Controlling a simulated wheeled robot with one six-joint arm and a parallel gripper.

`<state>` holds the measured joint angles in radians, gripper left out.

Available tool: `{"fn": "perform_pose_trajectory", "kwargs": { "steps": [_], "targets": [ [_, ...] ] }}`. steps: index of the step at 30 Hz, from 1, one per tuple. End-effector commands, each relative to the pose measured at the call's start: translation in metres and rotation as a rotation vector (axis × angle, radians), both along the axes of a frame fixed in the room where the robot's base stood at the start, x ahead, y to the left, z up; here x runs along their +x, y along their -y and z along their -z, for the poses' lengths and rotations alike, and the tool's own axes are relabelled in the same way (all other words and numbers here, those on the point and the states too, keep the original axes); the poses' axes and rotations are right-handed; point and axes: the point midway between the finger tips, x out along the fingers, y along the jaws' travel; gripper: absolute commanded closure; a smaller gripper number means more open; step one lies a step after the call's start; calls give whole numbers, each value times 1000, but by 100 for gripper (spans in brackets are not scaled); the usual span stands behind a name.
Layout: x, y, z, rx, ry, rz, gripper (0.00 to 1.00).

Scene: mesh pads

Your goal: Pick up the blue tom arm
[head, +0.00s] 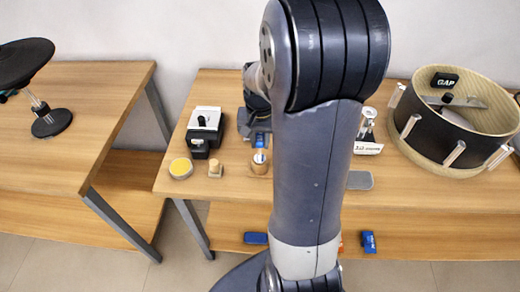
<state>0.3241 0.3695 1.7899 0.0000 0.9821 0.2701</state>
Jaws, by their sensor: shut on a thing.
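My gripper (257,132) is at the back left of the right-hand table, partly hidden by my own arm. It points down and is shut on a small blue thing with a pale lower part, the blue tom arm (261,141) as far as I can tell. The blue piece is just above or at a small wooden cup (259,168). I cannot tell whether it touches the cup or the table.
Left of my gripper are a black-and-white device (204,130), a yellow-topped round tin (181,168) and a small wooden peg (215,168). A drum (452,150) stands at the right, near a grey pad (360,180). Blue blocks (368,242) lie on the lower shelf. A gap separates the left table (80,160).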

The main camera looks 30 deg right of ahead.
Motion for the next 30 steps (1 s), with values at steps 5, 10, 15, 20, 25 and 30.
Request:
{"fn": "perform_pose_trajectory", "kwargs": {
  "steps": [5,10,15,20,25,30],
  "targets": [
    [1,0,-10,-2,5,0,100],
    [1,1,-42,-3,8,0,100],
    [1,0,-75,-2,5,0,100],
    [1,0,-98,-1,3,0,100],
    [0,0,-115,0,0,0,100],
    [0,0,-129,0,0,0,100]
  ]
}}
